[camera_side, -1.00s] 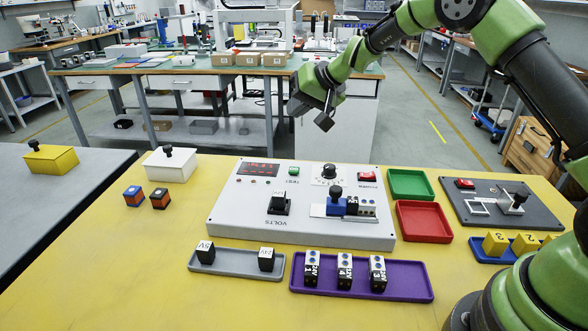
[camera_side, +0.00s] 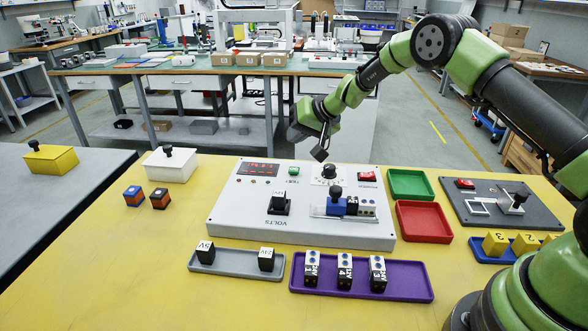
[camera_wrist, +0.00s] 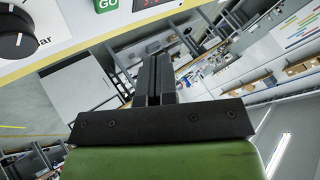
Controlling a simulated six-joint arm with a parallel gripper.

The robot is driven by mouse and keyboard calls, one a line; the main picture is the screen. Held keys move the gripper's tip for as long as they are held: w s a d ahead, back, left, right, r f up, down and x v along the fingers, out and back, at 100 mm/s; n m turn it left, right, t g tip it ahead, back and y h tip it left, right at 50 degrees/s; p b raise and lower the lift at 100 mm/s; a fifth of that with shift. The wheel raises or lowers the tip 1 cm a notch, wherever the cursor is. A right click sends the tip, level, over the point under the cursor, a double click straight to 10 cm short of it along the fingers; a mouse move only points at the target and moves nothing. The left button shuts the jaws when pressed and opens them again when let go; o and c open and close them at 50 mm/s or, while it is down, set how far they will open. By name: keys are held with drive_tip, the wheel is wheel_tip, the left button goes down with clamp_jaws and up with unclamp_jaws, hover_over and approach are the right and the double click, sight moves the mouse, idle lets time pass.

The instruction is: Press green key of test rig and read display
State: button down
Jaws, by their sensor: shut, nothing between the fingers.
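The test rig (camera_side: 232,210) is a light grey box on the yellow table. Its green key (camera_side: 293,171) is at the back of the top face, right of the red-lit display (camera_side: 259,169), whose digits are too small to read. My gripper (camera_side: 320,153) is shut and empty, above the rig's back edge near the black knob (camera_side: 329,171), up and right of the green key and apart from it. In the wrist view the shut fingers (camera_wrist: 154,75) point up the picture; the green key (camera_wrist: 106,4), marked GO, and part of the display (camera_wrist: 149,2) are at the top edge.
On the rig stand a blue slide with a black handle (camera_side: 336,193), a red switch (camera_side: 367,176) and a block in a socket (camera_side: 278,202). Green (camera_side: 412,184) and red (camera_side: 424,221) trays sit to the right; grey (camera_side: 236,266) and purple (camera_side: 408,287) trays with blocks lie in front.

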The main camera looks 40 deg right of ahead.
sight(296, 168)
drive_tip(key=shift+f, duration=2.6)
drive_tip(key=shift+f, duration=0.4)
drive_tip(key=shift+f, duration=0.45)
idle(0.6)
drive_tip(key=shift+r, duration=0.85)
drive_tip(key=shift+r, duration=0.1)
drive_tip(key=shift+r, duration=2.4)
